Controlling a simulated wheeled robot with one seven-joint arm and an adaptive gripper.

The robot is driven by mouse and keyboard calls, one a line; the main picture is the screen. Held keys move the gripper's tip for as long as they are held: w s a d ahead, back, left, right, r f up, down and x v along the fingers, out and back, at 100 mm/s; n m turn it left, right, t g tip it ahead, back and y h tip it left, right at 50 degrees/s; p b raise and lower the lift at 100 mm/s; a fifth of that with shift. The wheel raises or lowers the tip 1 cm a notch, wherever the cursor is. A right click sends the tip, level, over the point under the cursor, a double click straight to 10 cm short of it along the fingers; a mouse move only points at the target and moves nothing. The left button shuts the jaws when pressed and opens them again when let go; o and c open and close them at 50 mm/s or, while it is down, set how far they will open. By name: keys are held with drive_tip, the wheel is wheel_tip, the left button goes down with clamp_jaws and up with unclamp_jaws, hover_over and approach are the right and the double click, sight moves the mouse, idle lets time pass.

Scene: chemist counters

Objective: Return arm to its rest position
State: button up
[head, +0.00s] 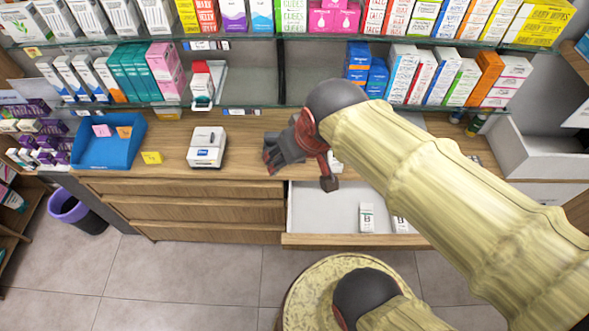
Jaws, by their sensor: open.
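My arm reaches in from the right side of the head view in a pale yellow sleeve. My gripper (300,160) is at its end, near the middle of the picture, in front of the counter's edge and over the left end of an open drawer. Its jaws are open, and I see nothing held in them. The arm hides part of the counter and the drawer's right side.
The open drawer (310,210) juts out with small white boxes (367,218) inside. A white device (207,148) and a blue tray (108,145) stand on the wooden counter (240,165). Glass shelves of boxes are behind. A purple-rimmed bin (66,208) stands left. Floor (190,275) in front is clear.

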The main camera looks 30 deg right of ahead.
drive_tip(key=shift+n, duration=0.4)
drive_tip(key=s, duration=0.1)
drive_tip(key=s+a+r, duration=0.1)
drive_tip(key=s, duration=0.1)
drive_tip(key=s+a, duration=0.1)
drive_tip(key=shift+s+r, duration=0.35)
wheel_tip(320, 180, down, 13)
drive_tip(key=b, duration=1.3)
drive_tip(key=shift+c, duration=0.9)
